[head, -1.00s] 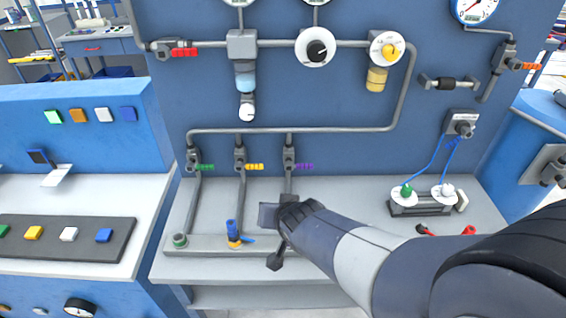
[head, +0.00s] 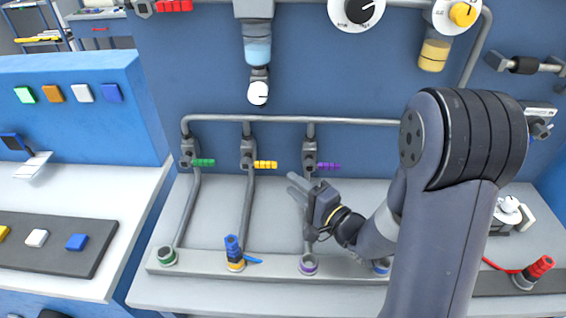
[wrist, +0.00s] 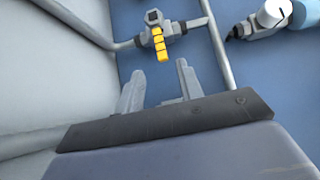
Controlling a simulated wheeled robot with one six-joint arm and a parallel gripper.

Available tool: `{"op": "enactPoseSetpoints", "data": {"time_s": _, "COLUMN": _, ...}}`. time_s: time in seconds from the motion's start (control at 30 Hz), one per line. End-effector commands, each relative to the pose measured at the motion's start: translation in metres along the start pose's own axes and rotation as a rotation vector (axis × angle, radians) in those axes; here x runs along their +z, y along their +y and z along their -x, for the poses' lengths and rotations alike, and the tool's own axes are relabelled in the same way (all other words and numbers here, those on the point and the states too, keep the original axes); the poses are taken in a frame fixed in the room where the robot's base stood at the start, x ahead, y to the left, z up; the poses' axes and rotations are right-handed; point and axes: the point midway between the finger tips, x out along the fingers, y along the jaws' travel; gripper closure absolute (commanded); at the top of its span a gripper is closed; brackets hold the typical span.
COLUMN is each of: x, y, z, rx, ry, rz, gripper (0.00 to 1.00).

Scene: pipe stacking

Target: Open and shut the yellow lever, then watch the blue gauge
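The yellow lever (head: 265,165) sticks out to the right from a grey valve on the middle of three upright pipes. In the wrist view the yellow lever (wrist: 159,44) lies just beyond the fingertips, not between them. My gripper (head: 298,188) is in front of the panel, to the lower right of the lever. Its two fingers show apart and empty in the wrist view (wrist: 160,82). A gauge with a blue rim is outside the current views. A small white-faced gauge (head: 258,93) hangs below a light-blue cylinder (head: 257,50).
A green lever (head: 203,162) and a purple lever (head: 329,166) flank the yellow one. A blue hose fitting (head: 232,245) stands on the bench ports below. My arm covers much of the right side.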

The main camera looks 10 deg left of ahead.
Motion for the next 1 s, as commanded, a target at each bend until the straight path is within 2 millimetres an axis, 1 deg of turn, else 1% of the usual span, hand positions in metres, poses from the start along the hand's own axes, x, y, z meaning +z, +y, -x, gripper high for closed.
{"op": "enactPoseSetpoints", "data": {"time_s": 0.17, "x": 0.001, "y": -0.002, "z": -0.02, "rx": -0.003, "ry": -0.005, "rz": -0.001, "gripper": 0.65}}
{"op": "enactPoseSetpoints", "data": {"time_s": 0.4, "x": 0.001, "y": -0.002, "z": -0.067, "rx": -0.002, "ry": -0.004, "rz": 0.001, "gripper": 0.65}}
{"op": "enactPoseSetpoints", "data": {"time_s": 0.5, "x": 0.001, "y": -0.002, "z": -0.083, "rx": -0.002, "ry": -0.002, "rz": 0.0, "gripper": 0.65}}
{"op": "enactPoseSetpoints", "data": {"time_s": 0.6, "x": 0.0, "y": -0.002, "z": -0.095, "rx": -0.002, "ry": -0.001, "rz": 0.0, "gripper": 0.65}}
{"op": "enactPoseSetpoints", "data": {"time_s": 0.73, "x": 0.0, "y": -0.001, "z": -0.104, "rx": -0.001, "ry": 0.0, "rz": 0.0, "gripper": 0.65}}
{"op": "enactPoseSetpoints", "data": {"time_s": 1.0, "x": 0.0, "y": -0.001, "z": -0.106, "rx": -0.001, "ry": 0.001, "rz": 0.0, "gripper": 0.65}}
